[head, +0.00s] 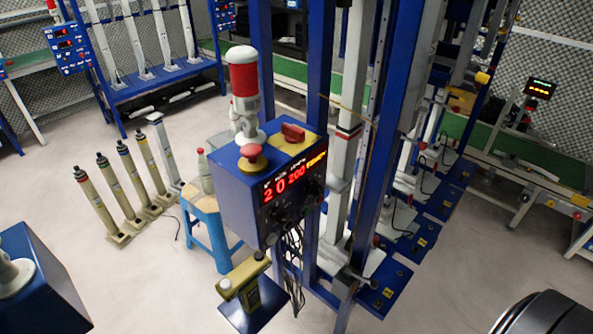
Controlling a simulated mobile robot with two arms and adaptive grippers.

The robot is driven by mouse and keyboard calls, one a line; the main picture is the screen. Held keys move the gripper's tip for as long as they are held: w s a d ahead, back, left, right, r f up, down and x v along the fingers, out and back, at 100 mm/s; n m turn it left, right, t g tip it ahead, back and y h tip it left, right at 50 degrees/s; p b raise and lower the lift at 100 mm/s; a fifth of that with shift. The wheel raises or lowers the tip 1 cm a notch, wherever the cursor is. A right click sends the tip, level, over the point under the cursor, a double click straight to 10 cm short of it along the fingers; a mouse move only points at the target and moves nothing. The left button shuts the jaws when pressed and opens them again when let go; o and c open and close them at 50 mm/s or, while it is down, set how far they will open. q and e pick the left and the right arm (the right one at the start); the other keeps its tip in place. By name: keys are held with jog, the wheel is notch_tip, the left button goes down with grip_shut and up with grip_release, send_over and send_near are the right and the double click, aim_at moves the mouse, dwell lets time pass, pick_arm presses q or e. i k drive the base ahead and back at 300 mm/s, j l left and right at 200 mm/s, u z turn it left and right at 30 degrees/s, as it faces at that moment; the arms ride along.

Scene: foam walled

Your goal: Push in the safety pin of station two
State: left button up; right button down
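A blue rack of test stations stands right of centre, with white upright columns over a row of blue base plates (378,290) bearing small yellow labels. One label (422,242) looks like a 2, but it is too small to be sure. A short grey rod with a dark knob (373,284) sticks out at the foot of the nearest column. I cannot tell whether it is a safety pin, or which station it belongs to. Neither of my grippers is in view.
A blue control box (235,205) with a red beacon (243,78), buttons and red display stands before the rack. A blue stool (204,225) and several upright cylinders (95,198) stand left. Another blue box (38,285) is bottom left.

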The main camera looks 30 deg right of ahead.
aim_at(456, 109)
jog(key=z, duration=1.9)
jog(key=i+l, duration=0.1)
